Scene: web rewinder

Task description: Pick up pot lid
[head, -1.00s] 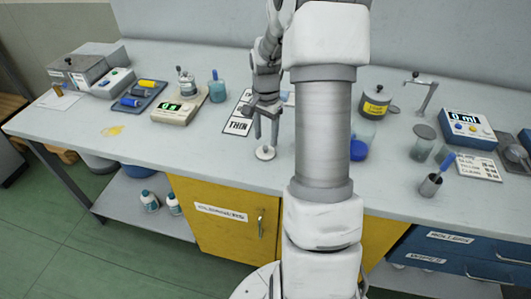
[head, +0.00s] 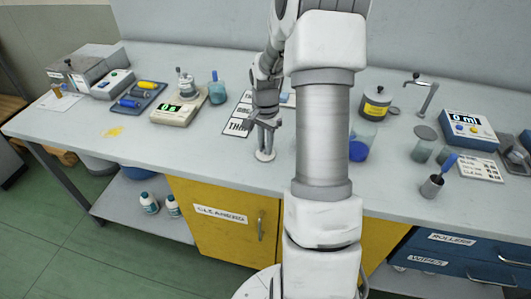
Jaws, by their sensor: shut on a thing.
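The pot lid (head: 265,156) is a small, pale round disc near the front edge of the bench, left of my arm in the head view. My gripper (head: 265,146) points down directly above it. Its fingers are shut on the lid, at the lid's upper middle. The fingers hide part of the lid. I cannot tell whether the lid is still touching the bench.
A white card with black lettering (head: 237,122) lies just behind and left of the gripper. A digital scale (head: 175,112) stands farther left, beside a blue tray (head: 140,98). The bench front between is clear.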

